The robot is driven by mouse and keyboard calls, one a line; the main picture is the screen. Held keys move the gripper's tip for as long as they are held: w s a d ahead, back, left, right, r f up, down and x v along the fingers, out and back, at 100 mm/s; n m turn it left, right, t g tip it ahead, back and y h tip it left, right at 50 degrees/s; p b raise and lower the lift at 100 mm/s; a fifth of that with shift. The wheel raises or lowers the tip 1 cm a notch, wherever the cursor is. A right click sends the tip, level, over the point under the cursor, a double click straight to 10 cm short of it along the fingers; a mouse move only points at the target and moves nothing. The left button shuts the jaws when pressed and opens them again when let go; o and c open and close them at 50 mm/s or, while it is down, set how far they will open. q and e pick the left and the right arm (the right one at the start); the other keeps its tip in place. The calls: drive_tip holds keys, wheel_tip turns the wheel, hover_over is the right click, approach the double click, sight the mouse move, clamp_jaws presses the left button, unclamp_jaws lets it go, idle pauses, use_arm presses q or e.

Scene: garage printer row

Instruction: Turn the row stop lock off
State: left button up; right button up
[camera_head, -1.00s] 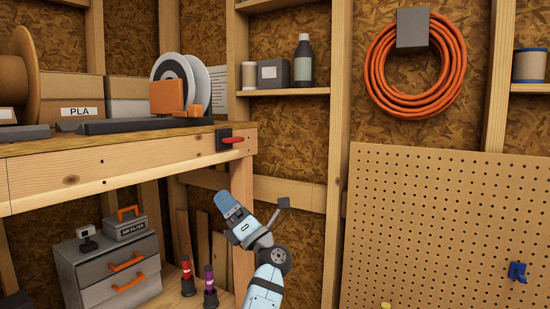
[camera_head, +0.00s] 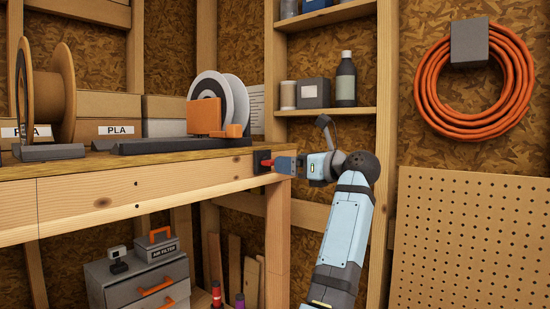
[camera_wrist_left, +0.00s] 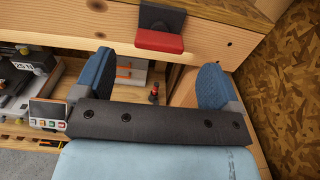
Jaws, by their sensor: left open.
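The row stop lock is a red handle (camera_head: 267,162) on a dark plate (camera_head: 262,156) at the right end of the workbench's front beam. In the left wrist view, the red handle (camera_wrist_left: 158,42) lies crosswise below its dark plate (camera_wrist_left: 160,17). My left gripper (camera_head: 280,165) is close to the handle in the head view and partly covers it. In the left wrist view, the blue fingers of my left gripper (camera_wrist_left: 155,72) are wide apart and empty. The handle shows just past the fingertips, between their two sides, with gaps on both sides. My right gripper is in neither view.
The workbench (camera_head: 120,188) carries a filament spool (camera_head: 217,98) and boxes. A grey drawer unit (camera_head: 140,280) stands below. A shelf (camera_head: 325,111) with a bottle is behind my arm. A pegboard (camera_head: 470,240) and orange hose (camera_head: 430,80) are at right.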

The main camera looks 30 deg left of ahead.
use_arm(q)
drive_tip(key=a, duration=0.2)
drive_tip(key=a+p, duration=0.1)
drive_tip(key=a, duration=0.3)
drive_tip(key=shift+w+a, duration=0.25)
drive_tip(key=shift+a, duration=0.05)
drive_tip(key=c, duration=0.9)
